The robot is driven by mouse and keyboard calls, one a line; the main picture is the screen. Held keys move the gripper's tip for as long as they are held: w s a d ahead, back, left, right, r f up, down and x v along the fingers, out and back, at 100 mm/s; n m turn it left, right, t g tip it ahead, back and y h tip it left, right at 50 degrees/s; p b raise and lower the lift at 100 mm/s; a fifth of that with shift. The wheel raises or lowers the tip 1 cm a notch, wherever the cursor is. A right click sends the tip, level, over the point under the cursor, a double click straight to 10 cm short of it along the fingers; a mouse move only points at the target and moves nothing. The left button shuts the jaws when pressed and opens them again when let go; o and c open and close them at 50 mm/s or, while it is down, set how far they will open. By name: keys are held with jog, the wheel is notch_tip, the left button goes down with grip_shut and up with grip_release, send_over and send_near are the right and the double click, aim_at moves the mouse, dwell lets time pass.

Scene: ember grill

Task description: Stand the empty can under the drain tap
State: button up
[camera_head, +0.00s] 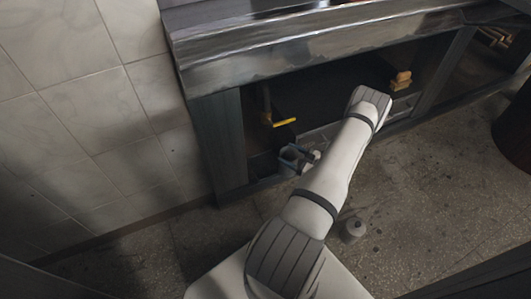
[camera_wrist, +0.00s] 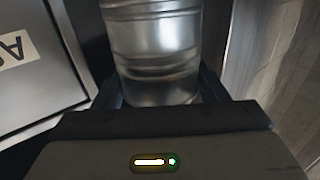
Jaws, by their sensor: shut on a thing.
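A ribbed silver metal can (camera_wrist: 155,50) stands between the dark fingers of my gripper (camera_wrist: 158,88) in the wrist view. My gripper is shut on it, with a finger on each side. The can's bottom and most of its top are out of that view. In the head view my gripper (camera_head: 294,158) is low at the front of the grill's left opening, and the can is hard to make out between the fingers. The drain tap (camera_head: 283,122), with a yellow lever and a brass pipe, is just above and slightly left of my gripper. I cannot tell whether the can is directly under its outlet.
A steel grill counter (camera_head: 310,45) overhangs the opening, with a dark post (camera_head: 222,135) at left. A tan block (camera_head: 401,80) sits inside at right. A small grey container (camera_head: 352,230) stands on the floor beside my arm. A dark drum (camera_head: 516,130) is at far right.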

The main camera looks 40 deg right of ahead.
jog(key=w+a+f+b, duration=0.1)
jog(key=w+a+b, duration=0.1)
jog(key=w, duration=0.3)
jog(key=w+a+f+b, duration=0.1)
jog(key=w+f+b, duration=0.1)
jog(key=w, duration=0.3)
jog(key=shift+w+a+f+b, duration=0.15)
jog(key=shift+a+f+b, duration=0.1)
jog(key=shift+a+b, duration=0.15)
jog(key=shift+f, duration=0.2)
jog(key=o, duration=1.3)
jog(key=shift+o, duration=0.2)
jog(key=shift+r, duration=0.1)
jog(key=p+v, duration=0.4)
jog(key=v, duration=0.8)
jog(key=shift+r, duration=0.1)
